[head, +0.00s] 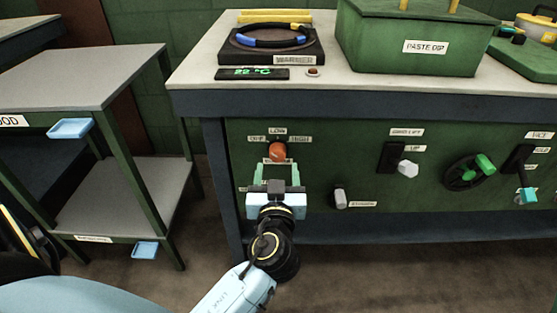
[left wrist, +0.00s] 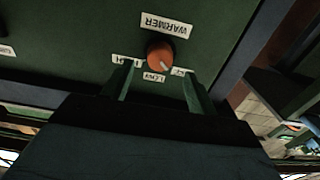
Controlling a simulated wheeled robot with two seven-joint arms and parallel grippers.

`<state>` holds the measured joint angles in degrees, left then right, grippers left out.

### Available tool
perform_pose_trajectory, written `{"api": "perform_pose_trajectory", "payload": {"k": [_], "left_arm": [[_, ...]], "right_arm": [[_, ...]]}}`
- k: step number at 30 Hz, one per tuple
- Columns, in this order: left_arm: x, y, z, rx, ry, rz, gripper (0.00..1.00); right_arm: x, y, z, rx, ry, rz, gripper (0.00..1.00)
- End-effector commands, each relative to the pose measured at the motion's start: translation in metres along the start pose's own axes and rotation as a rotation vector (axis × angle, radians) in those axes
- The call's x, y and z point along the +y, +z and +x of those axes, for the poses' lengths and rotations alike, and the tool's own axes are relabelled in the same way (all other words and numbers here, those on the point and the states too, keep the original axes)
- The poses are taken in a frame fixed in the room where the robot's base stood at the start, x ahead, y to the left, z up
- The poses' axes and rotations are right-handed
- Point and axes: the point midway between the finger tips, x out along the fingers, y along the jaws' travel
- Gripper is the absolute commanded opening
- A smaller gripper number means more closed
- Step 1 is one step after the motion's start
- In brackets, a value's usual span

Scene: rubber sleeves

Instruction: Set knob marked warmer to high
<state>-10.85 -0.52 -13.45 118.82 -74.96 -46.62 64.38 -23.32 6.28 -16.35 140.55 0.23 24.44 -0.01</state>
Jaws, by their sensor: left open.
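The orange-red warmer knob (head: 277,151) sits on the green front panel, with OFF, LOW and HIGH labels around its upper side in the head view. In the left wrist view the knob (left wrist: 160,53) shows beside its WARMER label (left wrist: 166,25). A small pale mark shows on the knob near the LOW label (left wrist: 155,77), but its exact setting is hard to read. My left gripper (head: 277,170) is open in front of the knob, its green fingers spread wider than the knob. The fingers are not closed on it. My right gripper is not in view.
The warmer plate (head: 272,45) with a blue-black ring stands on the bench top, behind a 22 °C display (head: 252,74). A grey knob (head: 340,198) and a lift switch (head: 392,157) are right of my gripper. A shelf cart (head: 80,80) stands left.

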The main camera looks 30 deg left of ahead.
Motion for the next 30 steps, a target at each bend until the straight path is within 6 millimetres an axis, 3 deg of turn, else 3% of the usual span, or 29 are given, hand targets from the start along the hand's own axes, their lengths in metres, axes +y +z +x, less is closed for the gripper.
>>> {"api": "perform_pose_trajectory", "payload": {"k": [3,9,20,30], "left_arm": [[0.0,0.0,0.023,0.003,-0.001,0.001,0.58],[0.0,0.001,0.044,0.0,0.001,0.001,0.58],[0.0,0.001,0.049,-0.002,0.001,0.001,0.58],[0.0,0.001,0.049,-0.002,0.001,0.001,0.15]], "right_arm": [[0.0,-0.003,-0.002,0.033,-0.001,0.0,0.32],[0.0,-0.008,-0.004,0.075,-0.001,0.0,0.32],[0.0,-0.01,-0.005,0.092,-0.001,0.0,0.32],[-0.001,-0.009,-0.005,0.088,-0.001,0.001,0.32]]}}
